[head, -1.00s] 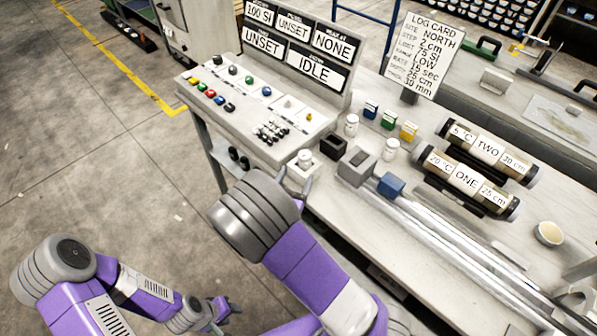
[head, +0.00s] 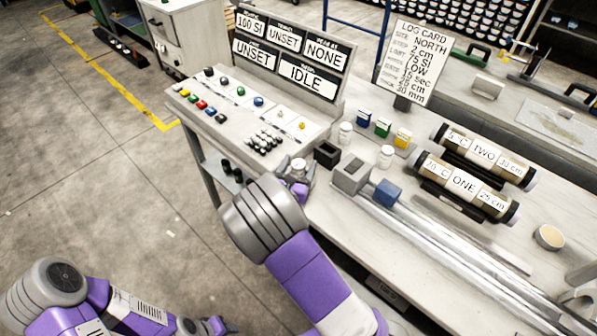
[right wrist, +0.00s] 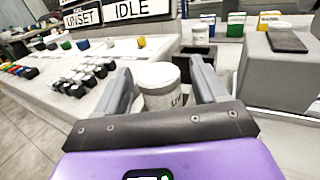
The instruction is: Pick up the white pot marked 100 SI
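A white pot with a pale lid (right wrist: 160,84) stands between the two fingers of my right gripper (right wrist: 162,92) in the right wrist view. Some dark lettering shows low on its side, but I cannot read it. The fingers are apart, one on each side of the pot, and a small gap shows at the left finger. In the head view the pot's top (head: 298,164) shows just beyond my right gripper (head: 300,182), beside the console's front corner. Two other white pots stand further on, one at the back (head: 345,132) and one nearer (head: 387,156). My left gripper is hardly visible at the bottom edge.
The button console (head: 250,115) stands left of the pot. A dark open box (head: 327,154) and a grey block (head: 350,174) are close to its right. Small coloured boxes (head: 383,127), two labelled core tubes (head: 465,184) and long metal rails (head: 440,235) lie further right.

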